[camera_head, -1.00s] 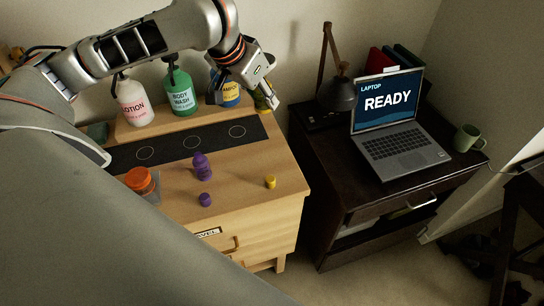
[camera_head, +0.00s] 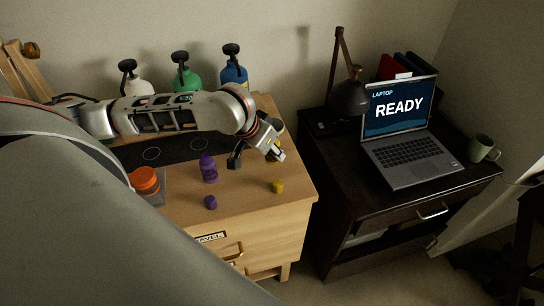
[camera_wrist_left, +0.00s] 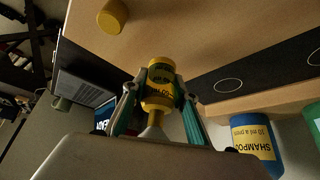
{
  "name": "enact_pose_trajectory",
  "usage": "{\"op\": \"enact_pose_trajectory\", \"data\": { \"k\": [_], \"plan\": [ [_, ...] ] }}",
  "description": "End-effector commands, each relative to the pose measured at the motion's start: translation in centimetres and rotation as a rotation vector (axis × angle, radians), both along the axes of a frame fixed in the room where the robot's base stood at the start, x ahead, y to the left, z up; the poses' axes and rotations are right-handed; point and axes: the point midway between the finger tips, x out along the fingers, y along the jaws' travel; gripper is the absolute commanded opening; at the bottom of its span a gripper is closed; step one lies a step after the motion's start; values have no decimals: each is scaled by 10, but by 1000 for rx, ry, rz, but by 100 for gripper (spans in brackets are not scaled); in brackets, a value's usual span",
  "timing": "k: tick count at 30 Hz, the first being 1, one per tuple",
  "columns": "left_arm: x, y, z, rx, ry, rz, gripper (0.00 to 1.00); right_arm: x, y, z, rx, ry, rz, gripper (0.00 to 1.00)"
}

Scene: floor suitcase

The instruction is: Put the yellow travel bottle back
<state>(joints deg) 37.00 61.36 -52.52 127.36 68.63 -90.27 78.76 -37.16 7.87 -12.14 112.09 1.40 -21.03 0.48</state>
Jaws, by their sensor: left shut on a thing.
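The yellow travel bottle (camera_wrist_left: 158,70) has a dark printed label and sits between the fingers of my left gripper (camera_wrist_left: 158,92) in the left wrist view. In the head view, my left gripper (camera_head: 274,150) is over the right part of the wooden dresser (camera_head: 250,210), by the right end of the black mat (camera_head: 130,155). The bottle is mostly hidden there by the fingers. A small yellow cap (camera_head: 277,187) stands on the wood just in front of the gripper. It also shows in the left wrist view (camera_wrist_left: 112,15). My right gripper is out of view.
A purple travel bottle (camera_head: 208,168), purple cap (camera_head: 210,202) and orange-lidded jar (camera_head: 143,178) stand on the dresser. White (camera_head: 138,86), green (camera_head: 187,80) and blue (camera_head: 234,74) pump bottles line the back. A dark cabinet with a laptop (camera_head: 410,150) and lamp (camera_head: 349,97) is right.

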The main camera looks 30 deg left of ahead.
Motion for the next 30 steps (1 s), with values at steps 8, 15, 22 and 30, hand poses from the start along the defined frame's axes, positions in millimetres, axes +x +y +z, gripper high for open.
{"op": "enact_pose_trajectory", "data": {
  "k": [8,15,22,30],
  "plan": [
    [0,0,-18,0,0,0,3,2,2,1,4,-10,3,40],
    [0,0,-19,0,1,1,3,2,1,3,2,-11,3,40],
    [0,0,-20,0,0,1,45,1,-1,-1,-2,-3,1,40],
    [0,0,-19,1,-1,0,45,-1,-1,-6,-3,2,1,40]
  ]
}}
